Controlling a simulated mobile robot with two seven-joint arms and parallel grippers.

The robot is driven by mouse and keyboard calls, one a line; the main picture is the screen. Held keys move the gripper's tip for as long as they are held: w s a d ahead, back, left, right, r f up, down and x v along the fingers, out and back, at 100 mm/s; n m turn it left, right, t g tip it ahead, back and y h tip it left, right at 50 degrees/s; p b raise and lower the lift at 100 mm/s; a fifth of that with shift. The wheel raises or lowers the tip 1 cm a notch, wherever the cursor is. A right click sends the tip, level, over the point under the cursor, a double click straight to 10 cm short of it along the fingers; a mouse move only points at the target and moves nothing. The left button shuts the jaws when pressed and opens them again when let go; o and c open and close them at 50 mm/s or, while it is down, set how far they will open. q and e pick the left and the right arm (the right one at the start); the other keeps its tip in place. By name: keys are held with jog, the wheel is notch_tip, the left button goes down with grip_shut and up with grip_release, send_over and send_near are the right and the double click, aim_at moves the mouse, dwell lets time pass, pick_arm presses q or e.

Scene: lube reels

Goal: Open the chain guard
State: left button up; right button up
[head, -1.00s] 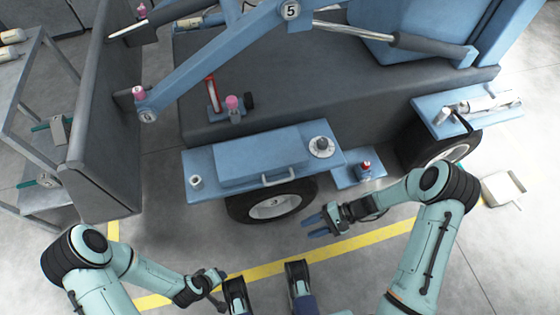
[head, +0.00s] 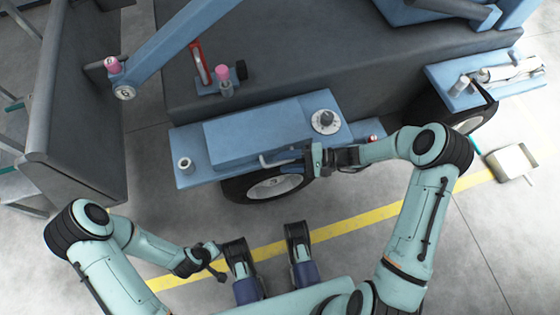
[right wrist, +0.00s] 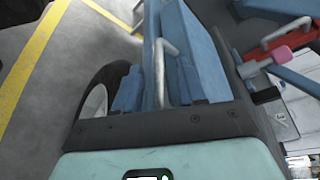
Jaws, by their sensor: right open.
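The chain guard (head: 262,132) is a blue box-shaped cover on the machine's blue side ledge, above a wheel. It looks closed. A light grey bar handle (head: 264,162) is on its front edge; the handle also shows in the right wrist view (right wrist: 160,75). My right gripper (head: 291,167) is open at the handle, its blue fingers pointing left along the guard's front. In the right wrist view the handle stands in front of the jaws, near the blue fingers; contact is not clear. My left gripper (head: 215,265) is low at left, away from the guard; its jaws are too small to judge.
A wheel (head: 272,187) sits below the guard. A round grey fitting (head: 325,121) and a small cap (head: 185,165) flank it. A dark upright panel (head: 75,120) stands at left. Floor before the machine is open.

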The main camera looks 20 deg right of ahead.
pick_arm(q)
jog(key=shift+s+f, duration=0.45)
jog(key=shift+s, duration=0.05)
pick_arm(e)
jog(key=shift+x, duration=1.3)
grip_shut()
pick_arm(q)
jog(key=shift+w+r, duration=0.1)
pick_arm(e)
jog(key=shift+r, duration=0.1)
